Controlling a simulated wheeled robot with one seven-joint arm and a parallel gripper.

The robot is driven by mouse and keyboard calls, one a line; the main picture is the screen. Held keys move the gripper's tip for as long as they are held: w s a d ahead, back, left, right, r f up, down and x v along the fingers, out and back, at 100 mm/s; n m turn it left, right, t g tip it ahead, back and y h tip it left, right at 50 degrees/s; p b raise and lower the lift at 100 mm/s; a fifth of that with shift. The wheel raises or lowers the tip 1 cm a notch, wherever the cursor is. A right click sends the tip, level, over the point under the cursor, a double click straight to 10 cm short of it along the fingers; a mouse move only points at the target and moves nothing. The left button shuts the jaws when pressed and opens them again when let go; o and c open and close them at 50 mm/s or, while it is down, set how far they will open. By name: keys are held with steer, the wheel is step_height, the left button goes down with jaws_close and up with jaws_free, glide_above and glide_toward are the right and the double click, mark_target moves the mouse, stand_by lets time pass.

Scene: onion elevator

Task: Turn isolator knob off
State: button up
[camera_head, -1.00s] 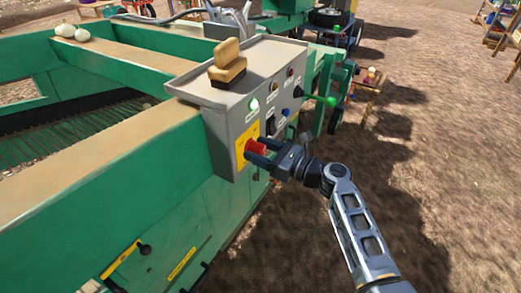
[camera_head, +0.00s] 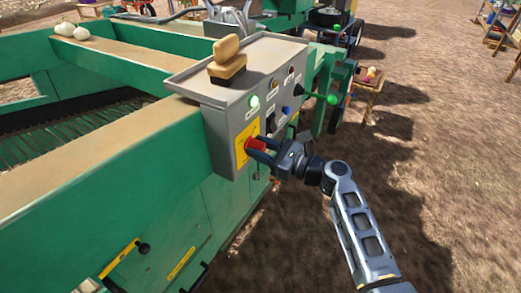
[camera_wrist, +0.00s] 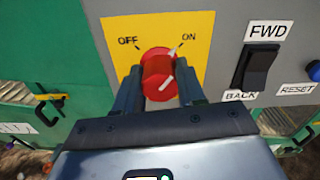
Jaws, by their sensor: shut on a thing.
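The isolator knob (camera_wrist: 159,75) is red and sits on a yellow plate (camera_wrist: 196,22) marked OFF at the left and ON at the right. A white mark on the knob points up and to the right, toward ON. In the head view the knob (camera_head: 256,144) is on the front of the grey control box (camera_head: 216,95). My gripper (camera_wrist: 160,88) has one finger on each side of the knob and is shut on it. The fingers hide the knob's sides. In the head view my gripper (camera_head: 262,149) reaches the knob from the right.
A black FWD/BACK rocker switch (camera_wrist: 257,66) is just right of the plate, with a RESET label (camera_wrist: 297,89) beyond it. A green lamp (camera_head: 254,104) is lit above the knob. A wooden-handled brush (camera_head: 227,60) lies on the box top. Open ground is at right.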

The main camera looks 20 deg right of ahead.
steer(key=n+b, duration=0.2)
steer(key=n, duration=0.1)
steer(key=n+b, duration=0.1)
steer(key=shift+f, duration=0.25)
steer(key=n+b, duration=0.4)
steer(key=n, duration=0.1)
steer(key=n+b, duration=0.4)
steer(key=shift+f, duration=0.1)
steer(key=shift+n+b, duration=1.55)
steer(key=shift+n, duration=0.15)
steer(key=shift+r, duration=0.2)
steer(key=o, duration=1)
steer(key=shift+o, duration=0.2)
steer(key=v, duration=0.8)
steer(key=shift+a, duration=0.1)
